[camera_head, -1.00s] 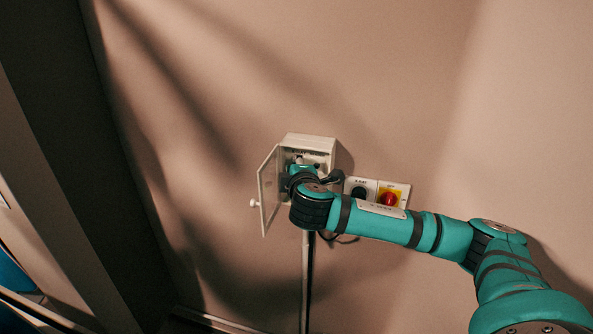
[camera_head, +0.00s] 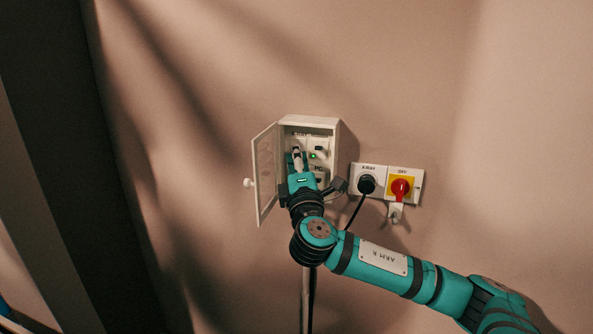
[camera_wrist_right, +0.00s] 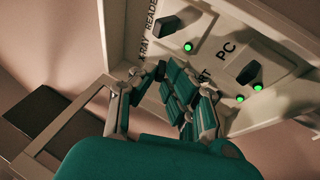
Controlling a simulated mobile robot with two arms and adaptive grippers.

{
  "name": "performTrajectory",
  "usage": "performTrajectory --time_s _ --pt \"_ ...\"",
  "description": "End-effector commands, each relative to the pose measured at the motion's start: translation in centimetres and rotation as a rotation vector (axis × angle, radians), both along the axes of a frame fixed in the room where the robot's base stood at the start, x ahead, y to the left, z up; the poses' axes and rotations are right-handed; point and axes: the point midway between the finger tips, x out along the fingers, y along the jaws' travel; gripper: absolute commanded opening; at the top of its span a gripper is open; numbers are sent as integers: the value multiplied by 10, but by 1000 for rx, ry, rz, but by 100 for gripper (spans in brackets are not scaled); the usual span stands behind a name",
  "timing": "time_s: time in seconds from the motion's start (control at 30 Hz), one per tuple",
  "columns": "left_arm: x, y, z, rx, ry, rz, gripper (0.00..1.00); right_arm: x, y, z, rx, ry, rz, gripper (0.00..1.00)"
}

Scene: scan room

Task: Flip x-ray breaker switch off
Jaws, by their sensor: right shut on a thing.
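The white breaker box (camera_head: 335,128) is on the wall with its door (camera_head: 266,195) swung open to the left. My right gripper (camera_head: 297,156) reaches inside, at the left column of switches. In the wrist view its fingers (camera_wrist_right: 168,85) close just under the "X-RAY" lettering (camera_wrist_right: 144,51). They are shut on the x-ray breaker switch, which they hide, so its position cannot be read. The reader switch (camera_wrist_right: 167,28) shows beside the fingers with a lit green lamp. My left gripper is out of view.
The black PC switch (camera_wrist_right: 248,73) has a green lamp near it. Right of the box are a black plug (camera_head: 366,184) marked X-RAY and a red rotary switch (camera_head: 400,189) on yellow. Bare wall surrounds them. The open door borders my gripper's left side.

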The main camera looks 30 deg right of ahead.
Motion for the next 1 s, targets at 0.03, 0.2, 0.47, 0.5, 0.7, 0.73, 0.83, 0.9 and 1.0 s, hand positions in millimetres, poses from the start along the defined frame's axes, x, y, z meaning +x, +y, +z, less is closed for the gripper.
performTrajectory --time_s 0.03,0.2,0.47,0.5,0.7,0.73,0.83,0.9,1.0 --pt "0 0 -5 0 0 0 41 1 0 -5 -5 0 1 0" --pt "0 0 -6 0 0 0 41 1 0 -3 -14 -7 1 0" --pt "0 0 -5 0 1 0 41 1 0 -3 -14 -7 1 0" --pt "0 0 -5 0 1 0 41 1 0 -3 -14 -6 1 0" --pt "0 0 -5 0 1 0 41 1 0 -2 -13 -8 1 32" --pt "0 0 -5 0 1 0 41 1 0 -2 -14 -8 1 32" --pt "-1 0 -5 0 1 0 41 1 0 -2 -14 -9 0 32" --pt "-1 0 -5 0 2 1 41 0 0 -1 -14 -10 0 32" --pt "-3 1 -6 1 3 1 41 -2 2 -3 -14 -9 1 32"
